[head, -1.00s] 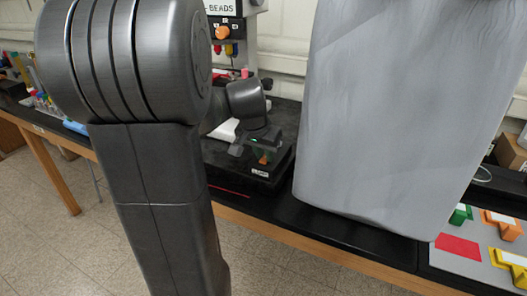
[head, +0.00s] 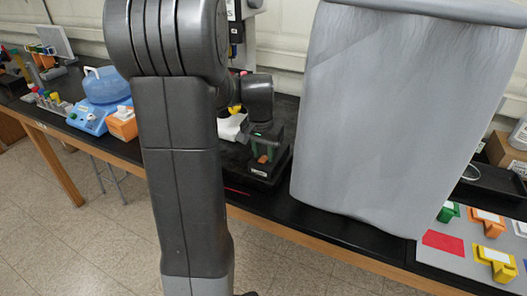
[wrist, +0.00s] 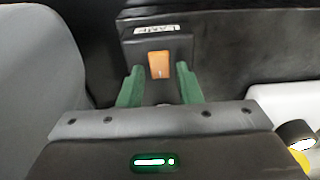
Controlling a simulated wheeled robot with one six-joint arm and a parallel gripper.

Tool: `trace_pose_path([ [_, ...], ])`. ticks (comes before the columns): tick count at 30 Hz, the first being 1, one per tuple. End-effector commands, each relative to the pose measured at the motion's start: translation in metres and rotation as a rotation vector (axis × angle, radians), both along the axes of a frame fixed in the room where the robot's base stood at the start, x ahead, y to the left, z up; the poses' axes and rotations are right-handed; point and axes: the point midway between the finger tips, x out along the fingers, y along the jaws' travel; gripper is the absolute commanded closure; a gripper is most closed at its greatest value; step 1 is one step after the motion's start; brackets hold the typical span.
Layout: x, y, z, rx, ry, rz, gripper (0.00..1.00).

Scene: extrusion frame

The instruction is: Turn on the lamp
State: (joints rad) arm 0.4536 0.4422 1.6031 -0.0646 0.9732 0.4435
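The lamp's orange rocker switch (wrist: 159,65) sits on the front of a black base, beside a small white label (wrist: 154,29) that appears upside down in the wrist view. The switch also shows in the head view (head: 263,158), low on the black base (head: 267,178). My gripper (wrist: 158,74) is open and empty, its green fingers spread on either side of the switch in the wrist view. In the head view my gripper (head: 264,142) is just above the switch. I cannot tell whether the fingers touch the base, or whether the lamp is lit.
A large grey draped cover (head: 390,110) stands right of the base, close to my gripper. Left on the black bench are a blue jug (head: 106,86) and an orange box (head: 122,124). Coloured blocks (head: 492,256) lie on a board at the right. The floor in front is clear.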

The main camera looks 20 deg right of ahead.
Motion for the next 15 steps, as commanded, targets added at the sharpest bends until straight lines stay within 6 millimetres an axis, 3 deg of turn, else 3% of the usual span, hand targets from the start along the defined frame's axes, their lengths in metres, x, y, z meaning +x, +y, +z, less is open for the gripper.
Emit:
trace_pose_path([
  [11, 0.000, 0.000, 0.002, 0.001, 0.001, 0.000, 0.58],
  [15, -0.001, 0.002, 0.017, -0.001, -0.002, 0.000, 0.58],
])
